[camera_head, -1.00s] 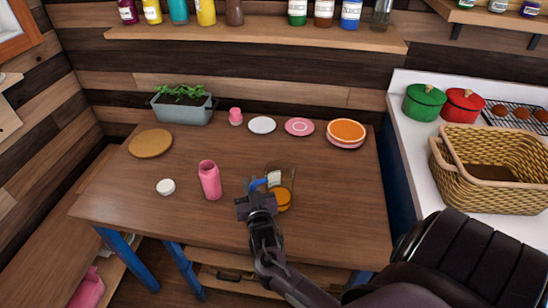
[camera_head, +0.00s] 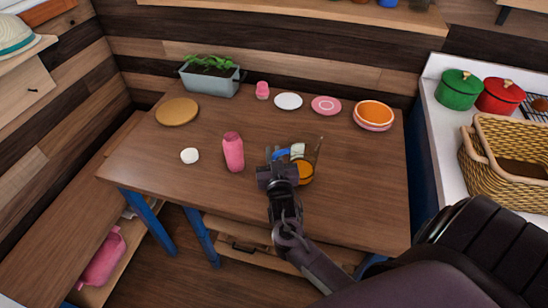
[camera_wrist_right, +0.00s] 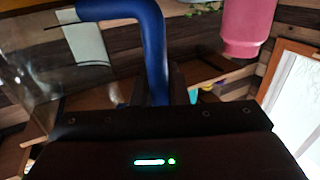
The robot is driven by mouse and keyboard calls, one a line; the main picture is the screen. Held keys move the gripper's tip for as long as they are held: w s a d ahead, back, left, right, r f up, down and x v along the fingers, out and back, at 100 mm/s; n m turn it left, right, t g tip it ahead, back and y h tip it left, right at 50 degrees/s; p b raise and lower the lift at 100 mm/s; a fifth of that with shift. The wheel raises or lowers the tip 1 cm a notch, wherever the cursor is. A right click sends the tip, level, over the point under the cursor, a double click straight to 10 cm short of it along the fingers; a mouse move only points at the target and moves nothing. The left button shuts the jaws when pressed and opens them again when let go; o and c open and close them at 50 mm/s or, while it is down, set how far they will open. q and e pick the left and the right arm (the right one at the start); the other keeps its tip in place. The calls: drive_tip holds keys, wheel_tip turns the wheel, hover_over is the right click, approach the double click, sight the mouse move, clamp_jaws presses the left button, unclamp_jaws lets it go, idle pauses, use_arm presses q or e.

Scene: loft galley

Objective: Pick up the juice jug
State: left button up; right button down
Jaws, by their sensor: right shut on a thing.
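The juice jug (camera_head: 307,173) is a clear glass jug with orange juice low inside and a blue handle (camera_head: 281,154). It is at the front right of the wooden table, partly hidden behind my right gripper (camera_head: 276,172). That gripper is shut on the blue handle. In the right wrist view, the handle (camera_wrist_right: 150,45) runs down between the fingers of my gripper (camera_wrist_right: 149,88), with the clear jug wall (camera_wrist_right: 40,70) at left. I cannot tell whether the jug's base touches the table. My left gripper is not in view.
A pink bottle (camera_head: 233,152) stands just left of the jug, with a small white item (camera_head: 189,155) beyond it. Plates (camera_head: 288,101), a pink cup (camera_head: 262,91) and a planter (camera_head: 210,80) line the table's back. The table's right front (camera_head: 365,205) is clear.

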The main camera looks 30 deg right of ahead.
wheel_tip(320, 180, up, 18)
drive_tip(key=shift+b, duration=0.4)
idle(0.6)
idle(0.6)
